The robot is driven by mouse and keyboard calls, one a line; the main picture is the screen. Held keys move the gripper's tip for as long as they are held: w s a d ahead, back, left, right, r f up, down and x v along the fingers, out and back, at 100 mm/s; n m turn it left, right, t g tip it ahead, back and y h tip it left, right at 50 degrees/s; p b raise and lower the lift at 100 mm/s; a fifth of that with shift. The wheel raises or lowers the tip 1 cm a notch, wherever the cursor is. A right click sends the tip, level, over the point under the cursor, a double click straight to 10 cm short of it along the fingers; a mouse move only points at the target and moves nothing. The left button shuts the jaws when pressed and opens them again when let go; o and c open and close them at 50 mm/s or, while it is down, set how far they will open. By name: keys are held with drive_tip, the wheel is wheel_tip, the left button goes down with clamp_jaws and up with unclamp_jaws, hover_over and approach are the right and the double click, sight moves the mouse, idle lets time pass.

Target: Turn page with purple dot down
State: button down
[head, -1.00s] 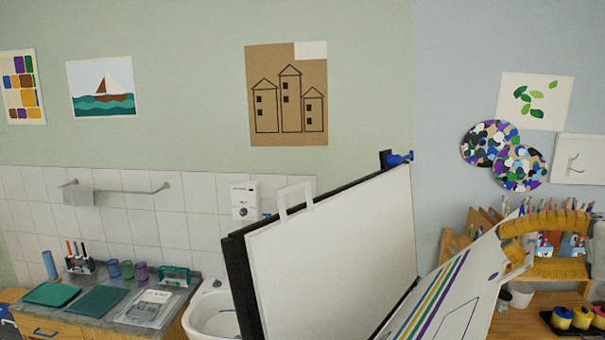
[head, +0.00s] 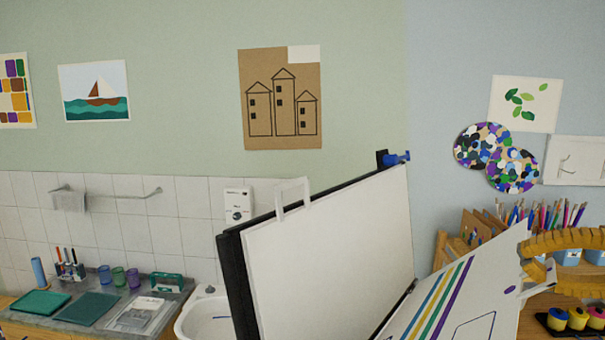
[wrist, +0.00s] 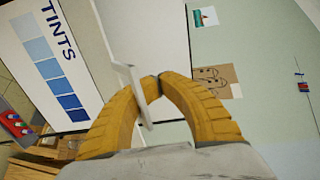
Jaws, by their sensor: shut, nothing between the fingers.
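The page with coloured stripes and a purple dot (head: 510,289) is tilted outward at the lower right of the head view. Its lower part is cut off by the frame. A white tab (head: 541,277) sticks out from its right edge. My gripper (head: 525,262) has yellow fingers beside that edge, close to the tab. In the wrist view the fingertips (wrist: 158,78) meet and the gripper is shut, with the white tab (wrist: 130,75) against or just beside the left finger; contact is unclear. A blank white page (head: 330,240) stands on the black-framed easel (head: 233,280), with its own tab (head: 292,195) on top.
A blue clamp (head: 397,158) sits on the easel's top right corner. Pencils and yellow pots (head: 577,318) stand on a shelf behind my gripper. A sink (head: 205,318) and counter (head: 165,300) are at left. A TINTS poster (wrist: 45,65) shows in the wrist view.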

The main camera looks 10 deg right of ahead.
drive_tip(key=s+d+f+b, duration=0.3)
drive_tip(key=s+d+f, duration=0.1)
drive_tip(key=s+f, duration=0.1)
drive_tip(key=shift+d+b, duration=0.35)
drive_tip(key=shift+d, duration=0.05)
idle(0.4)
